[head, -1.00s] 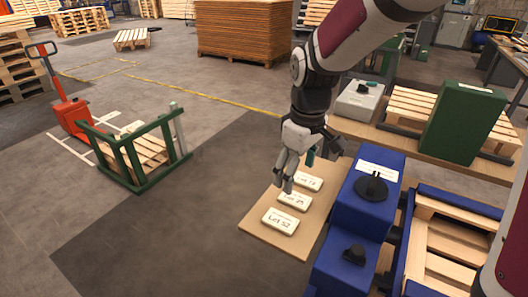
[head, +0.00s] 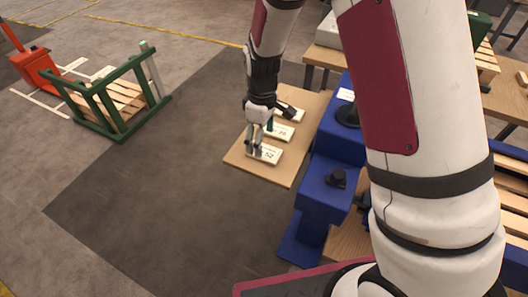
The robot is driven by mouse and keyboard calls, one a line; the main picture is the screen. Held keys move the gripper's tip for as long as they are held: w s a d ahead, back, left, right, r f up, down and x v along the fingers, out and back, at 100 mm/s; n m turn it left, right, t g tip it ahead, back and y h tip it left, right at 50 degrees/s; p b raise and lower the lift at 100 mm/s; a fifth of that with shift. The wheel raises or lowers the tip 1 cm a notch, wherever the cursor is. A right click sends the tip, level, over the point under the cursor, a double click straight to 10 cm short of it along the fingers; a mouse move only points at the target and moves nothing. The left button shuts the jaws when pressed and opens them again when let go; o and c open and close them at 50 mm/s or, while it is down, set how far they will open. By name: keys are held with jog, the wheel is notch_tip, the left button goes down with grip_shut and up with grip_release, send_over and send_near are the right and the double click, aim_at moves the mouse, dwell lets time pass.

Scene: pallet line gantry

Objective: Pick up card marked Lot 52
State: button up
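The card marked Lot 52 (head: 270,156) is a pale block lying flat near the front of a light wooden board; the "52" shows and the left part of its label is covered by my gripper. My gripper (head: 256,152) points down with its fingertips at the left part of this card. The fingers look slightly apart, but I cannot tell whether they touch the card or grip it. A second pale card (head: 283,133) lies behind it, and a third (head: 294,115) lies farther back, partly hidden by my gripper.
The wooden board (head: 240,158) adjoins a blue machine housing (head: 330,150) with black knobs on its right. A green-framed stand with a wooden pallet (head: 115,100) and a red pallet jack (head: 35,63) are at the left. The dark floor (head: 160,190) between is clear.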

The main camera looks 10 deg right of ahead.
aim_at(264, 151)
jog(key=shift+w+d+f, duration=0.15)
jog(key=shift+f, duration=1.2)
jog(key=shift+w+d+f, duration=0.1)
jog(key=shift+d+f, duration=0.05)
jog(key=shift+f, duration=1.2)
jog(key=shift+c, duration=0.3)
jog(key=c, duration=1.2)
